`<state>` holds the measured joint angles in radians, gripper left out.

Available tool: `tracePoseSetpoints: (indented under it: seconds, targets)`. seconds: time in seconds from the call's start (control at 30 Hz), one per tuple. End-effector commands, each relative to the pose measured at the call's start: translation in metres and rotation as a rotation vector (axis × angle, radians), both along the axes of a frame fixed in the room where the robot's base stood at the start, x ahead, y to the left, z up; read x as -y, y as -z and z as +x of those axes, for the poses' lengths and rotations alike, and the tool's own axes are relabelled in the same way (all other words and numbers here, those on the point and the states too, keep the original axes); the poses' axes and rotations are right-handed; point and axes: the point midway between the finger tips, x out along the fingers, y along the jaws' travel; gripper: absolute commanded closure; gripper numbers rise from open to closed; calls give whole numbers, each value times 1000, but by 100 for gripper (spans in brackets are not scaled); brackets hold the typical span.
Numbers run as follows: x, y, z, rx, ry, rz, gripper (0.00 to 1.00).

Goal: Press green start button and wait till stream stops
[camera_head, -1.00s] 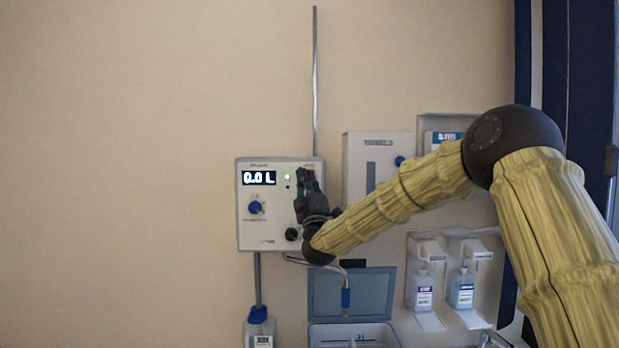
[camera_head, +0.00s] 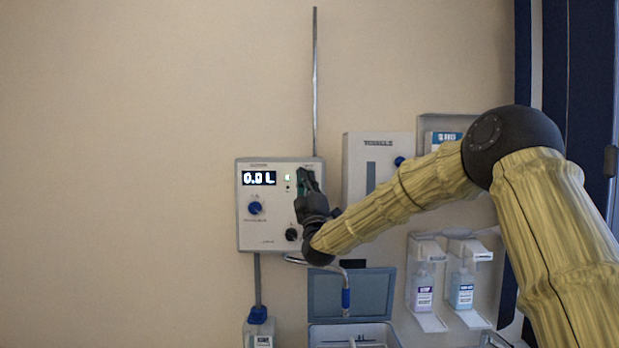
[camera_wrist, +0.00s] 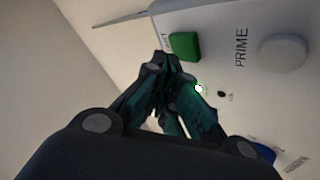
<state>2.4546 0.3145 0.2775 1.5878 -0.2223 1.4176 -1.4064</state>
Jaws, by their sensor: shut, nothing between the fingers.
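The white dispenser unit (camera_head: 278,232) hangs on the wall, and its display (camera_head: 259,178) reads 0.0 L. A small green light (camera_head: 287,177) is lit beside the display. In the wrist view the square green start button (camera_wrist: 184,47) shows near the top, with a round white button (camera_wrist: 283,52) labelled PRIME to its right. My gripper (camera_head: 307,178) is shut and empty in front of the unit's upper right, hiding that part in the head view. In the wrist view its fingertips (camera_wrist: 166,64) are close to the green button's lower left; I cannot tell whether they touch it.
Blue (camera_head: 255,208) and black (camera_head: 291,234) knobs sit on the unit. A bent spout with a blue tip (camera_head: 346,299) hangs over a basin (camera_head: 353,336). A towel box (camera_head: 379,165) and two soap bottles (camera_head: 422,290) are to the right. The left wall is bare.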

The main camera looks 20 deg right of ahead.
Motion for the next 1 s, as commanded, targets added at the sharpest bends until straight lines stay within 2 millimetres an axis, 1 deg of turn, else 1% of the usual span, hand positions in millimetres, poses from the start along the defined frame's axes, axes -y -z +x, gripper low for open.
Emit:
tracePoseSetpoints:
  seconds: [0.33, 0.7, 1.0]
  targets:
    - [0, 0, 0, 0, 0, 0, 100]
    - [1, 0, 8, 0, 1, -1, 100]
    - [1, 0, 8, 0, 0, 0, 100]
